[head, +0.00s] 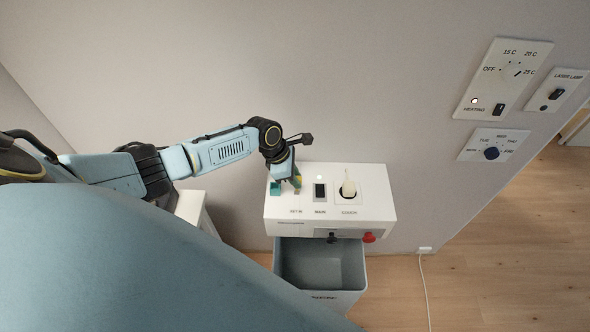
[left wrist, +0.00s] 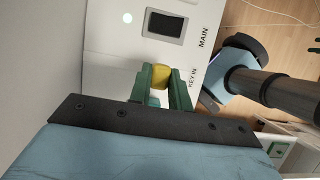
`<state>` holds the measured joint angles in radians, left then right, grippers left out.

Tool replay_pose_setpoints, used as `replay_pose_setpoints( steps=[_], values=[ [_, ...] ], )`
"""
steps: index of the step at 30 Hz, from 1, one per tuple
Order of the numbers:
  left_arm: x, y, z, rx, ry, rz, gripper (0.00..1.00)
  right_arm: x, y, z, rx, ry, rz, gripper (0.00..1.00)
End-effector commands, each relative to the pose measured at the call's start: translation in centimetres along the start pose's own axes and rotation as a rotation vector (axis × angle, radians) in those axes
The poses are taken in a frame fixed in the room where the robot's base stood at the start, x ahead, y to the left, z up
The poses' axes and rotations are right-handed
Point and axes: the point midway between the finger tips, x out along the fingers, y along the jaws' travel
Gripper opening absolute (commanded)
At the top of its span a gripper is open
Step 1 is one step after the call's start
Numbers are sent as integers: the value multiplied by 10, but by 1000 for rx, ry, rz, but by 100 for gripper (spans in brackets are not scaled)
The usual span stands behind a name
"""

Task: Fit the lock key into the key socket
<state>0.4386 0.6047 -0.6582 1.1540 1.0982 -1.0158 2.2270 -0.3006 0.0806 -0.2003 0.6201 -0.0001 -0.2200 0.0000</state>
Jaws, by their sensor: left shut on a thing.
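The lock key (left wrist: 161,76) shows as a small yellow block between the green fingertips of my left gripper (left wrist: 164,84) in the left wrist view. My left gripper is shut on it. In the head view my left gripper (head: 287,185) points down at the left part of the white control box (head: 380,206), close over its top. The key socket is hidden behind the fingers, near the "KEY IN" label (left wrist: 192,78). I cannot tell whether the key touches or enters the socket. My right gripper is not in view.
The box top also has a black MAIN switch (head: 320,191) and a pale lever (head: 348,187). A red knob (head: 369,237) sits on its front. A grey bin (head: 350,272) is below. Wall panels (head: 503,78) are at the right. The floor at right is mostly clear.

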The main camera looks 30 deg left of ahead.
Motion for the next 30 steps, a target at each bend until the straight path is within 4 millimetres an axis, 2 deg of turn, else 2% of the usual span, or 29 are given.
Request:
replay_pose_setpoints(
  steps=[30],
  values=[
    [1,0,0,0,0,0,0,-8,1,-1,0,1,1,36]
  ],
)
